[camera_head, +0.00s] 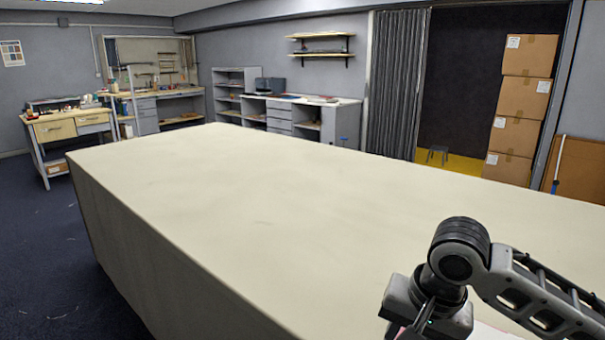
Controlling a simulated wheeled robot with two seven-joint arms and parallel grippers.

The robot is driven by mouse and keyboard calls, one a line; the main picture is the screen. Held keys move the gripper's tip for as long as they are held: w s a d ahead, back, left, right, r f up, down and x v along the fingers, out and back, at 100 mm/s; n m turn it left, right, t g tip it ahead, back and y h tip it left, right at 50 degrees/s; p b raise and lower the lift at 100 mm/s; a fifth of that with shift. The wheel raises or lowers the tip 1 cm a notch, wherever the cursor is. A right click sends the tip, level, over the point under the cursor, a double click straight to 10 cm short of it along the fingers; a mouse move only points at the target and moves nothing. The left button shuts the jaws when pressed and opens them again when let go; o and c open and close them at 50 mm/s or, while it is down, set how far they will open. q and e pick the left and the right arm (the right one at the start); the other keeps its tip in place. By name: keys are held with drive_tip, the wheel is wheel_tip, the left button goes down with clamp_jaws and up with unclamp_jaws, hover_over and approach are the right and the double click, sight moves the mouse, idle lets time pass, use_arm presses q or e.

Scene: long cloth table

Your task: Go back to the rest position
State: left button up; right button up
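The long table (250,190) is covered in a plain cream cloth, and the part of its top in view is almost bare. My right arm comes in from the right edge and bends down at a dark joint near the lower right corner. The wrist end of this arm runs off the bottom of the picture. Its fingertips do not show, so I cannot see whether the gripper is open or holds anything. A small reddish patch and a pale strip show beside the wrist, too cut off to identify. My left arm and gripper are not in view.
The table's left side drops to a dark blue floor (60,250) with free room. Workbenches (62,130) and a shelf unit (235,90) stand along the far walls. Stacked cardboard boxes (522,98) and a small stool (437,152) are at the back right, beyond the table.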

drive_tip(key=s+a+f+n+t+y, duration=0.1)
drive_tip(key=a+f+n+t+y, duration=0.2)
drive_tip(key=f, duration=0.4)
drive_tip(key=s+a+f+n+t+y, duration=0.1)
drive_tip(key=a+f+t+y, duration=0.1)
drive_tip(key=a+f, duration=0.4)
drive_tip(key=s+d+f+n+t+h, duration=0.3)
drive_tip(key=s+d+f, duration=0.6)
drive_tip(key=s+f, duration=0.2)
drive_tip(key=shift+s+d+f+n+h, duration=0.2)
drive_tip(key=shift+s+n+h, duration=0.15)
drive_tip(key=shift+s, duration=0.5)
